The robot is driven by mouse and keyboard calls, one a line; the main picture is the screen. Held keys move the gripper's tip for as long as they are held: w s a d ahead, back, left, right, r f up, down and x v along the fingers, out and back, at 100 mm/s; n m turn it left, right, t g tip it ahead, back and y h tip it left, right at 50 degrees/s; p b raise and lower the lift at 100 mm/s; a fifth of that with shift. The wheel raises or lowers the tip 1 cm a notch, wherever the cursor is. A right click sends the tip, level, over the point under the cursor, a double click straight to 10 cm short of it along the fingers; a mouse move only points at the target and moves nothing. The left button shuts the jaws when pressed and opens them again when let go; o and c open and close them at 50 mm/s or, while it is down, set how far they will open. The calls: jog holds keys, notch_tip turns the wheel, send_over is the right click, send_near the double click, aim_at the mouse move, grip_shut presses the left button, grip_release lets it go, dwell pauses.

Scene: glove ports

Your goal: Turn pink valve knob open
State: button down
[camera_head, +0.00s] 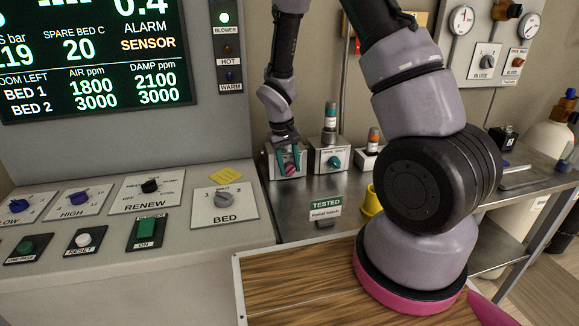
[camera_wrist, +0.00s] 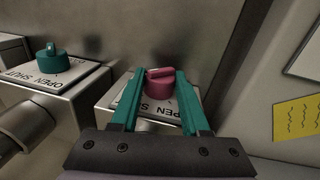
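The pink valve knob (camera_wrist: 159,87) stands on a light box with a plate marked OPEN and SHUT (camera_wrist: 150,110), partly covered by my fingers. Its raised ridge lies nearly crosswise in the wrist view. My gripper (camera_wrist: 159,75) has its teal fingers on either side of the knob, very close to it. I cannot tell whether both fingers press on it. In the head view my gripper (camera_head: 290,162) reaches down over the leftmost valve box, and the pink knob (camera_head: 290,171) shows between the fingers.
A teal knob (camera_head: 333,162) on a similar box stands close to the right; this teal knob also shows in the wrist view (camera_wrist: 52,55). A box with an orange-topped part (camera_head: 374,140) and a yellow cup (camera_head: 372,200) are farther right. The control console (camera_head: 150,235) is at left.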

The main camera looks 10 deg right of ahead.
jog(key=shift+a+h, duration=0.15)
jog(key=shift+h, duration=0.25)
jog(key=h, duration=0.3)
jog(key=shift+a+f, duration=0.1)
jog(key=shift+a, duration=0.15)
jog(key=h, duration=0.6)
jog(key=shift+a+f+h, duration=0.2)
jog(key=shift+f+h, duration=0.05)
jog(key=shift+h, duration=0.05)
jog(key=shift+c, duration=2)
grip_release()
jog(key=v, duration=1)
jog(key=shift+a+r, duration=0.1)
jog(key=shift+a, duration=0.35)
